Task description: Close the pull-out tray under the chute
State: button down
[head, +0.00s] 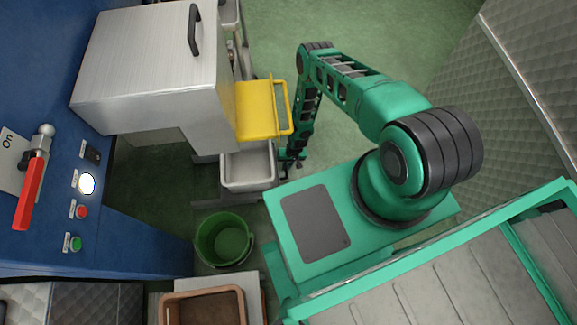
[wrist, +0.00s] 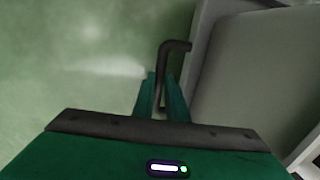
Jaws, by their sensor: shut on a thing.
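The pull-out tray (head: 248,168) is a pale grey shallow bin below the yellow chute (head: 259,110), standing out from under the steel machine. It looks empty. In the wrist view the tray (wrist: 262,65) fills the right side. Its dark bent handle (wrist: 174,47) stands between the fingers of my gripper (wrist: 160,90), which is shut on it. In the head view my gripper (head: 291,157) is at the tray's right end, partly hidden and small.
A steel machine housing (head: 155,60) with a black handle stands above and left of the tray. A green bucket (head: 223,240) and a brown crate (head: 203,307) are on the near side. A blue control panel (head: 60,110) with a red lever is at left. Green floor is open beyond my arm.

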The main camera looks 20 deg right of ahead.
jog(key=c, duration=1.8)
grip_release()
jog(key=shift+o, duration=0.2)
notch_tip(320, 180, up, 10)
jog(key=d, duration=0.2)
jog(key=shift+s+r, duration=0.25)
